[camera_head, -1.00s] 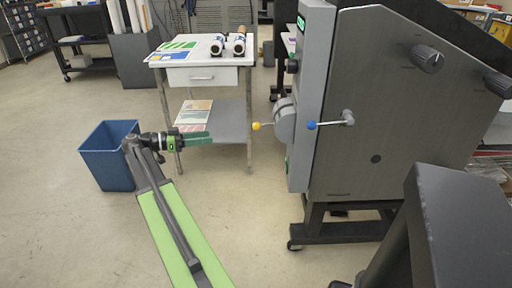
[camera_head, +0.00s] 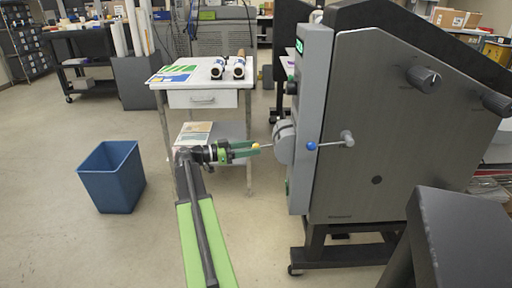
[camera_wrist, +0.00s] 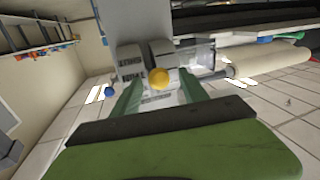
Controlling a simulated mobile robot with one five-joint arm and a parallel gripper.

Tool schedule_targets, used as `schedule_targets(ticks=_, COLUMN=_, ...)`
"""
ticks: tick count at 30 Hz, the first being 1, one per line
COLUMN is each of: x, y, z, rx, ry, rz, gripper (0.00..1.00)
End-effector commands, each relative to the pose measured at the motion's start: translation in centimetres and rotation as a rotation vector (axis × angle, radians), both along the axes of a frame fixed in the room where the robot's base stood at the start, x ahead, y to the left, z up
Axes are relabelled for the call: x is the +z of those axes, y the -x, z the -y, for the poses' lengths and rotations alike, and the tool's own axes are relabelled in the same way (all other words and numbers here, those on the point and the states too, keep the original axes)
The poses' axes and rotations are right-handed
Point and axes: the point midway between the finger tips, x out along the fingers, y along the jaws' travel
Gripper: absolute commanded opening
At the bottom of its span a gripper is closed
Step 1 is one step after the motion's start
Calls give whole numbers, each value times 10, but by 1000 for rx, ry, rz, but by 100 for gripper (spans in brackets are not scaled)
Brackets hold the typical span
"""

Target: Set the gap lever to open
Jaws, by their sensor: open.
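The laminator (camera_head: 375,130) carries two levers on its left side. One has a yellow ball (camera_head: 256,146) and sticks out toward my gripper from a round grey hub (camera_head: 284,142). The other has a blue ball (camera_head: 311,146) on a metal rod. I cannot tell which is the gap lever. My gripper (camera_head: 257,149) is open at the yellow ball. In the wrist view, the yellow ball (camera_wrist: 159,78) shows between the two green fingers, and the blue ball (camera_wrist: 110,92) is left of them. Dark lettering on the hub (camera_wrist: 132,68) is too small to read.
A white table (camera_head: 203,84) with rolls (camera_head: 239,67) stands behind my gripper. A blue bin (camera_head: 111,177) is on the floor at left. Black knobs (camera_head: 424,78) are on the laminator's side.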

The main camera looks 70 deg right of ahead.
Motion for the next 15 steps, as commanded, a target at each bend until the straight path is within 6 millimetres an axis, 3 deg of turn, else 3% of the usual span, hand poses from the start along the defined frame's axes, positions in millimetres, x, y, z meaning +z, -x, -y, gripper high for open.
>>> schedule_targets(ticks=6, x=0, y=16, z=12, rx=0, ry=0, rz=0, gripper=52)
schedule_targets(ticks=14, x=0, y=17, z=13, rx=1, ry=0, rz=0, gripper=52)
schedule_targets(ticks=15, x=0, y=17, z=13, rx=2, ry=0, rz=0, gripper=46)
